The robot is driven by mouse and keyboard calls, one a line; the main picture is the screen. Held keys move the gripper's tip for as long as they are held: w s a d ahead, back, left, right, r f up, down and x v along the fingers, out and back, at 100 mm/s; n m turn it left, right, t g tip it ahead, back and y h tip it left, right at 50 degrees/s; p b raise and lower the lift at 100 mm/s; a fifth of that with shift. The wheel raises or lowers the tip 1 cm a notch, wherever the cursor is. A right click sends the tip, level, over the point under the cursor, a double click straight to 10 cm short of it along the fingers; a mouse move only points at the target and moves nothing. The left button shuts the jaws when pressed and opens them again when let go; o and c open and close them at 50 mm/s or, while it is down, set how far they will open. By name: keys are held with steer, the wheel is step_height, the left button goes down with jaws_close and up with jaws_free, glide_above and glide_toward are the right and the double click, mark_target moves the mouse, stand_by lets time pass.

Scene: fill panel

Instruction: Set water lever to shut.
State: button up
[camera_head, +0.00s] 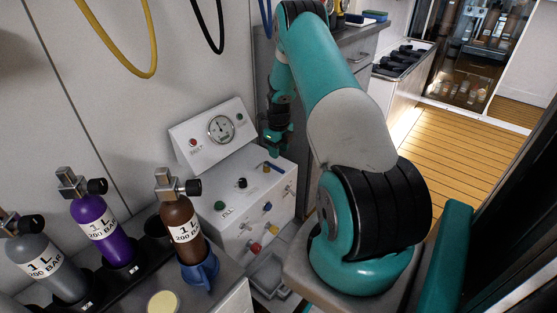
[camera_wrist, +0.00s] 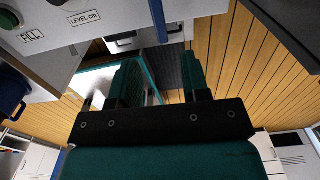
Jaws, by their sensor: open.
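The white fill panel (camera_head: 244,184) stands against the wall, left of my arm. A small blue lever (camera_head: 275,166) sits near the right end of its upper face. I cannot read a label there, so I cannot tell whether it is the water lever or how it is set. My gripper (camera_head: 277,134) is just above and behind that end of the panel, apart from it. In the wrist view my gripper (camera_wrist: 160,78) is open, with nothing between its fingers.
The panel carries a gauge (camera_head: 221,128), a green knob (camera_head: 219,206), a black knob (camera_head: 242,183) and several coloured valves on its front. A brown bottle (camera_head: 180,222) and a purple bottle (camera_head: 98,226) stand at the left. Wooden floor (camera_head: 470,150) lies open at the right.

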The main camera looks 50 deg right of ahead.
step_height(320, 180, up, 10)
steer(key=p, duration=0.1)
steer(key=shift+f, duration=0.1)
stand_by(0.5)
steer(key=a+r+n+y, duration=0.1)
steer(key=a+r+n, duration=0.55)
steer(key=a, duration=0.35)
steer(key=w+a+r+n+t, duration=0.1)
steer(key=a+r+n, duration=0.4)
steer(key=a+n, duration=0.4)
steer(key=a+r+n+y, duration=0.1)
steer(key=a+r+n, duration=0.45)
steer(key=a, duration=0.55)
steer(key=s+a+r+n+y, duration=0.1)
steer(key=s+a+r+n, duration=0.2)
steer(key=s+a+n, duration=0.7)
steer(key=s+a+r+n+y, duration=0.1)
steer(key=s+a+r+n, duration=0.2)
steer(key=s+a+n, duration=0.7)
step_height(320, 180, up, 21)
steer(key=s+n+g+p, duration=0.1)
steer(key=s+n+p, duration=0.1)
steer(key=p, duration=1.9)
steer(key=shift+s+d+n, duration=0.2)
steer(key=shift+d+n, duration=0.2)
steer(key=shift+d, duration=0.05)
